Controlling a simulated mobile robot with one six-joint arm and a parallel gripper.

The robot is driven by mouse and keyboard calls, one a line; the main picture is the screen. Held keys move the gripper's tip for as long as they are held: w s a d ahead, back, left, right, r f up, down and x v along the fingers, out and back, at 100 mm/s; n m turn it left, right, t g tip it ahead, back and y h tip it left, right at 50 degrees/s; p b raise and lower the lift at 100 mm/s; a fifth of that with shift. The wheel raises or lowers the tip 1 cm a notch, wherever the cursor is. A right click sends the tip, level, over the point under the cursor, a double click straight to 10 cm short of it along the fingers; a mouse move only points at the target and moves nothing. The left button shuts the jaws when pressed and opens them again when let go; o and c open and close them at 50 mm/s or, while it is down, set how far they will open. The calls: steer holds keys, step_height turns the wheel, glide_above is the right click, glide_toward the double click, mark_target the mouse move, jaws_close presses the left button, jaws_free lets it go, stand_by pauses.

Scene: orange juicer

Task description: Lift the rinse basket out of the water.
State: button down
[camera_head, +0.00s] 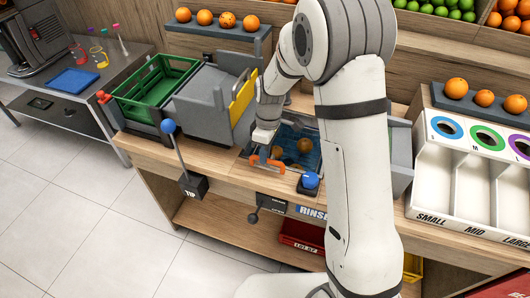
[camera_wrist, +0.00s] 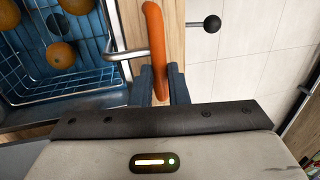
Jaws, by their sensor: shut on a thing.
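The rinse basket (camera_wrist: 40,85) is a wire basket in a blue-tinted basin, with several oranges inside; the head view also shows the basket (camera_head: 312,142) behind my arm. Its orange handle (camera_wrist: 154,40) stands out over the counter's front edge on a metal rod. My gripper (camera_wrist: 162,84) is shut on this handle, with one dark finger on each side. In the head view my gripper (camera_head: 263,137) sits at the handle (camera_head: 268,164), left of the blue button. My arm hides part of the basin, and I cannot tell the water level.
A blue button (camera_head: 310,180) sits right of the handle, above the RINSE sign (camera_head: 312,212). A blue-knobbed TIP lever (camera_head: 180,150) stands to the left. A grey bin with a yellow panel (camera_head: 242,97) is close to my wrist. A three-lane sorter (camera_head: 455,165) stands at right.

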step_height(320, 180, up, 11)
steer(key=p, duration=0.3)
steer(key=shift+w+f, duration=0.15)
steer(key=shift+w, duration=0.05)
steer(key=c, duration=1.7)
jaws_free()
steer(key=shift+c, duration=0.2)
steer(key=o, duration=0.3)
steer(key=shift+s+f, duration=0.1)
steer(key=shift+o, duration=0.2)
step_height(320, 180, up, 8)
steer(key=w, duration=0.1)
steer(key=shift+w+d+f+b, duration=0.15)
steer(key=shift+w+d+b, duration=0.1)
steer(key=shift+b, duration=0.2)
